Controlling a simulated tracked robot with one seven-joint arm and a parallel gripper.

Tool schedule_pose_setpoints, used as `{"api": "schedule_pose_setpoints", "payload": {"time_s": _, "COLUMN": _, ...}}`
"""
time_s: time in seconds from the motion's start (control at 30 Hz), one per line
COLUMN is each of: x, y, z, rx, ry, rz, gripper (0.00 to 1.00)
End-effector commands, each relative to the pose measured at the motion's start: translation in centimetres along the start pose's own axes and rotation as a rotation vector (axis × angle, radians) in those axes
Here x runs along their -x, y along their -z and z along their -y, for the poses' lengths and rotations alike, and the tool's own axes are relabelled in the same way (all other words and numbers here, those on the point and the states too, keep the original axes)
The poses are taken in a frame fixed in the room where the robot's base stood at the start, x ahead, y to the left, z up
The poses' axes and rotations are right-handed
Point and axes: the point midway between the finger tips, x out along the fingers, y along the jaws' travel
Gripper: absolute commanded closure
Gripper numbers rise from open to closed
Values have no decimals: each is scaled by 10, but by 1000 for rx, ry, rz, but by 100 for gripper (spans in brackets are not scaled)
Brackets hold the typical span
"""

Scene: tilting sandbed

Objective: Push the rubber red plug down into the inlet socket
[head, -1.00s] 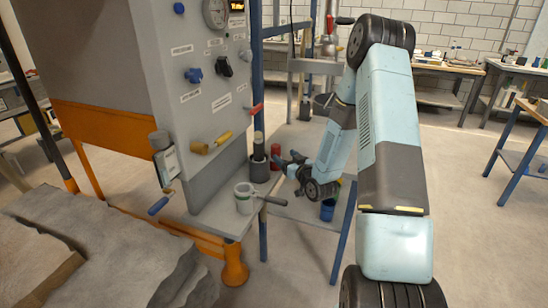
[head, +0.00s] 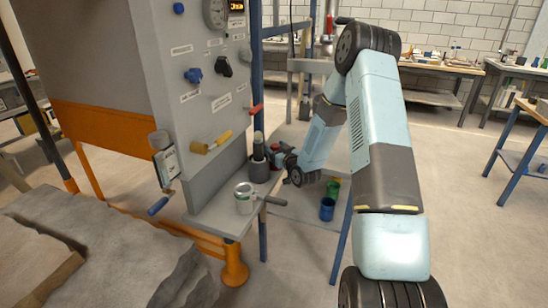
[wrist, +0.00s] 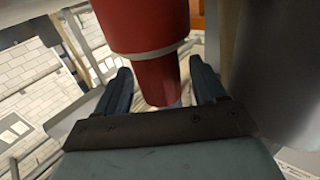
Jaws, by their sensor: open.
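The red plug (wrist: 150,45) fills the upper middle of the wrist view. It has a wide body, a pale band and a narrower end. My gripper (wrist: 163,92) is open, with one dark finger on each side of the narrower end. Gaps show between fingers and plug, and I see no grip on it. I cannot make out the inlet socket for certain.
A dark grey cylinder (head: 259,172) with an upright rod stands close left of my gripper. Blue (head: 327,209) and green cups stand lower right. The panel (head: 200,60) rises at left.

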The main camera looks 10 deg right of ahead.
Motion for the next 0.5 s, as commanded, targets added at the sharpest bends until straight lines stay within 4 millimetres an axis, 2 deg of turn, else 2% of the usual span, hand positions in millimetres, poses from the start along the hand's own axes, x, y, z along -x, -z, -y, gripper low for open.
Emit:
{"api": "schedule_pose_setpoints", "payload": {"time_s": 0.07, "x": 0, "y": 0, "z": 0, "rx": 0, "ry": 0, "rz": 0, "gripper": 31}}
{"api": "schedule_pose_setpoints", "payload": {"time_s": 0.5, "x": 0, "y": 0, "z": 0, "rx": 0, "ry": 0, "rz": 0, "gripper": 73}}
